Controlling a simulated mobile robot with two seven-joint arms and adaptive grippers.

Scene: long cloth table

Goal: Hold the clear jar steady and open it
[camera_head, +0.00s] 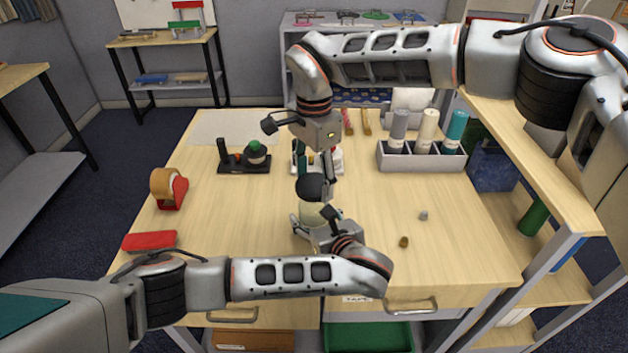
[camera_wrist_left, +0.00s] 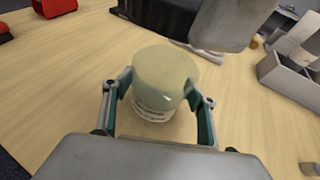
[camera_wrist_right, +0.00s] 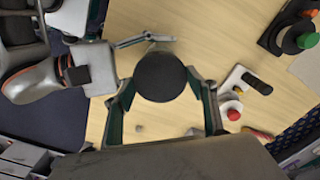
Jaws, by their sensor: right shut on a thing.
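The clear jar (camera_head: 314,216) stands upright on the table, with a pale content and a label, also seen in the left wrist view (camera_wrist_left: 160,75). My left gripper (camera_head: 318,222) is around its body, with one finger against each side in the left wrist view (camera_wrist_left: 160,88). The round black lid (camera_head: 310,186) is above the jar. In the left wrist view the jar's pale top shows uncovered, with dark shapes above it.
A red tape dispenser (camera_head: 170,188) and a red block (camera_head: 149,241) are at the left. A black tray with a green-topped item (camera_head: 245,160) stands behind. A grey holder with bottles (camera_head: 420,158) is at the back right. Two small pieces (camera_head: 404,242) lie on the otherwise clear right side.

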